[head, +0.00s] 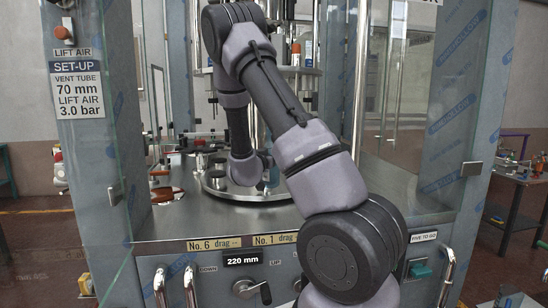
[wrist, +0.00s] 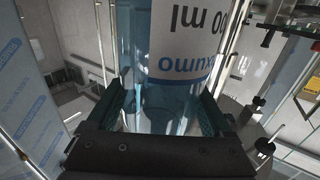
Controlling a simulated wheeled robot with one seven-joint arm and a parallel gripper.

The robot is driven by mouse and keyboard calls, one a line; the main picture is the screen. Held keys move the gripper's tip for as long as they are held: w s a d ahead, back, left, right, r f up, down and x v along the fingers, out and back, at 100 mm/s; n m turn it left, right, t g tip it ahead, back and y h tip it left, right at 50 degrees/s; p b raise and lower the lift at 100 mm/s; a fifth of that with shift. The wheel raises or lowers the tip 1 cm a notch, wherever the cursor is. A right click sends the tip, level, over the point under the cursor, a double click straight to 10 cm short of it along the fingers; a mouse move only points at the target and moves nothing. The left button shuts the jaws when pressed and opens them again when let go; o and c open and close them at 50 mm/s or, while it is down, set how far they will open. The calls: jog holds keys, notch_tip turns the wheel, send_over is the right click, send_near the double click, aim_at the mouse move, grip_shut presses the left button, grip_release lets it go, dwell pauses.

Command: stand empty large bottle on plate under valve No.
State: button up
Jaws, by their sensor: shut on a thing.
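A clear blue-tinted bottle (wrist: 140,50) with a white label reading "ml" upside down fills the middle of the wrist view. My gripper (wrist: 158,103) is shut on it, with one dark green-edged finger on each side. In the head view my arm hides most of the gripper and bottle; only a bluish sliver of the bottle (head: 274,176) seems to show beside the wrist. Small round plates (head: 217,179) sit on the filler's round table (head: 225,194), left of and behind my wrist. I cannot tell whether the bottle touches a plate.
Glass guard panels (head: 110,110) and steel posts (head: 447,120) flank the opening. Labels "No. 6 drag" (head: 214,244) and "No. 1 drag" (head: 275,239) are on the front edge. A crank (head: 252,289) and a "220 mm" display (head: 244,259) are below. A set-up sign (head: 77,82) hangs left.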

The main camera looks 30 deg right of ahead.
jog(key=w+d, duration=0.3)
jog(key=w, duration=0.7)
jog(key=shift+w+f, duration=0.2)
jog(key=shift+f, duration=0.25)
dwell(0.4)
jog(key=shift+f, duration=0.25)
dwell(0.9)
jog(key=o, duration=1.1)
jog(key=shift+o, duration=0.2)
jog(key=shift+s+a, duration=0.1)
